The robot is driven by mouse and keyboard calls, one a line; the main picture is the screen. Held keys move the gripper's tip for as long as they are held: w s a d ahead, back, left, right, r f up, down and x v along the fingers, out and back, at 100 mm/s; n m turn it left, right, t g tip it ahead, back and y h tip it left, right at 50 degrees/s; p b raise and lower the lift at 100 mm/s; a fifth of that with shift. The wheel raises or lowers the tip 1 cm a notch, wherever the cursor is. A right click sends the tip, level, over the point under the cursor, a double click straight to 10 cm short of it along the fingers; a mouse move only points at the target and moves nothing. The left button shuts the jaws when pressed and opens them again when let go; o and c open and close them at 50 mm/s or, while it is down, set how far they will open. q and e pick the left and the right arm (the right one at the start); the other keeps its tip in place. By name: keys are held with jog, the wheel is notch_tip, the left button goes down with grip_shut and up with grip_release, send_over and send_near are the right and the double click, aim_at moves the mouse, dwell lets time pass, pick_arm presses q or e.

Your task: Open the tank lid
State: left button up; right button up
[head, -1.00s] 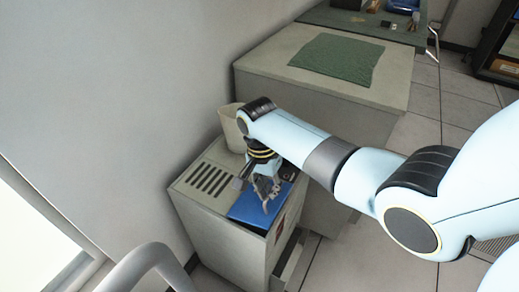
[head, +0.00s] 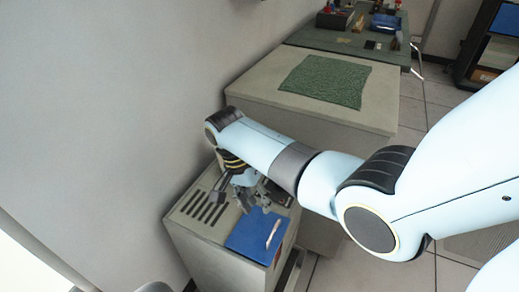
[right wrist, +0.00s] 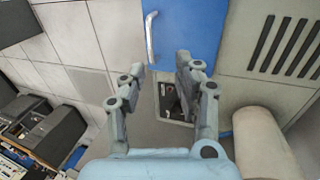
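The tank lid (head: 247,236) is a blue panel lying flat on top of a pale grey cabinet (head: 190,236). A silver bar handle (head: 273,234) runs along its right side. My right gripper (head: 247,200) is over the cabinet top, at the lid's far edge and apart from the handle. In the right wrist view its two fingers (right wrist: 157,72) are spread with nothing between them; the lid (right wrist: 190,38) and handle (right wrist: 151,40) lie ahead of the tips. My left gripper is not in view.
Dark vent slots (head: 205,208) are left of the lid. A small recess with dark parts (right wrist: 174,102) is beside it. A beige bin (right wrist: 264,140) stands close by. A grey bench with a green mat (head: 325,80) is behind. The wall is close on the left.

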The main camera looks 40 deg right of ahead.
jog(key=v, duration=0.8)
jog(key=shift+w+r, duration=0.15)
jog(key=shift+r, duration=0.15)
